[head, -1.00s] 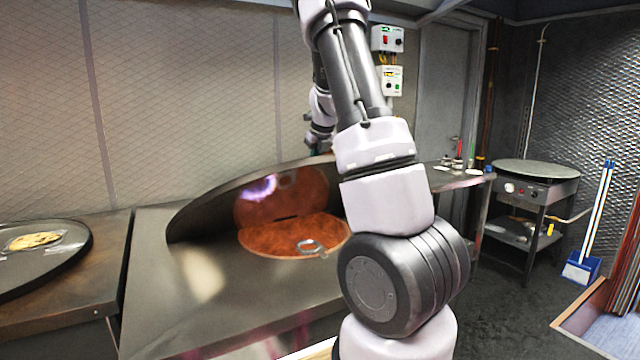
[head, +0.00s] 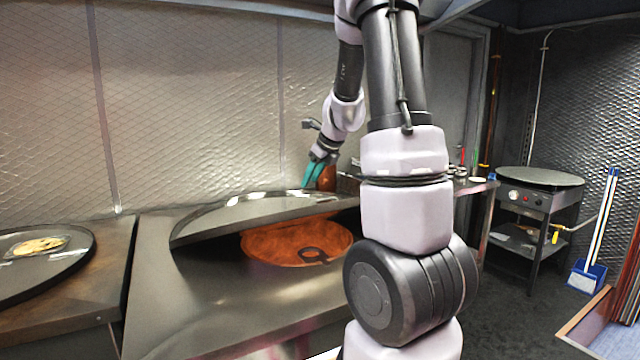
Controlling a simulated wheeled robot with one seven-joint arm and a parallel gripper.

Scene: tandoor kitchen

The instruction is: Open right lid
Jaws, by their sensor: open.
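The large dark metal lid (head: 235,213) on the steel counter shows as a low half-disc behind a straight edge that slants across the round opening. My gripper (head: 314,184), with teal fingers, is open just above the lid's far rim. I cannot tell whether the fingers touch the rim. My own arm hides the right end of the lid and part of the counter.
A dark round plate (head: 82,262) with flatbread (head: 38,245) stands on the left. A reddish-brown object (head: 328,178) is close beside the gripper. A round-topped griddle stand (head: 540,179) is at the right. The steel counter (head: 190,310) in front of the opening is clear.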

